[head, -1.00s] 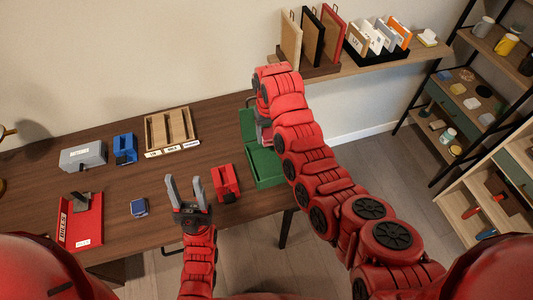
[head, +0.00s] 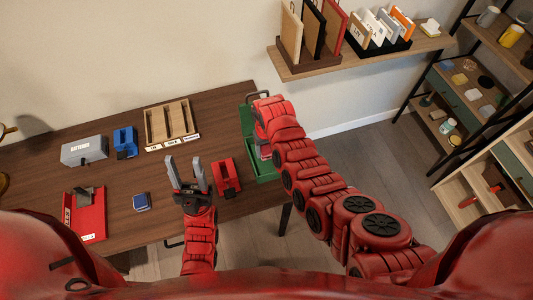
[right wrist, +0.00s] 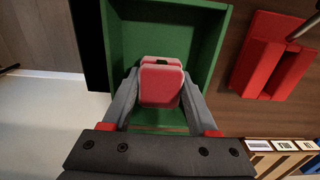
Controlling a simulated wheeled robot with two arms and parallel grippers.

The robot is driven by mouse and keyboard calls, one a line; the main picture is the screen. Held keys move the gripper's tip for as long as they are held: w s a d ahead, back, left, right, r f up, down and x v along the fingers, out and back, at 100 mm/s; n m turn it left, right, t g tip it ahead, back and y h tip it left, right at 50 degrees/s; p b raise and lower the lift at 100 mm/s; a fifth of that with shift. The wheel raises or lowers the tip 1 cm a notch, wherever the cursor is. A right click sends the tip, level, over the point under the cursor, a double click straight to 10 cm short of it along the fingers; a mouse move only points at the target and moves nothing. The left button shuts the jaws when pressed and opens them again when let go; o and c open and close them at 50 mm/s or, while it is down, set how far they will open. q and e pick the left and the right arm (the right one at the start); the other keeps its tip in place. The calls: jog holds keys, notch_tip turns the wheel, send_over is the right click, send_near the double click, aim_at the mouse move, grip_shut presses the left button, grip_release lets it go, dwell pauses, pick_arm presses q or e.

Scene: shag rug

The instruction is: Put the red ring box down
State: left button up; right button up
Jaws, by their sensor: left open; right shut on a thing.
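The red ring box (right wrist: 161,83) sits between the fingers of my right gripper (right wrist: 158,95), which is shut on it. In the right wrist view it is over the inside of a green open box (right wrist: 111,38). I cannot tell whether the ring box touches the floor of the green box. In the head view my right arm hides much of the green box (head: 266,172), at the right end of the desk. My left gripper (head: 187,172) is open and empty above the front of the desk.
On the desk (head: 180,225) are a red holder (head: 226,177), a blue holder (head: 125,141), a grey box (head: 84,150), a wooden tray (head: 148,128), a red tray (head: 93,222) and a small blue box (head: 141,202). A wall shelf (head: 350,57) hangs behind.

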aim_at(266, 155)
jog(key=shift+s+f, duration=0.15)
jog(key=shift+f, duration=1.4)
jog(key=shift+f, duration=0.2)
jog(key=o, duration=1.4)
jog(key=shift+r, duration=0.15)
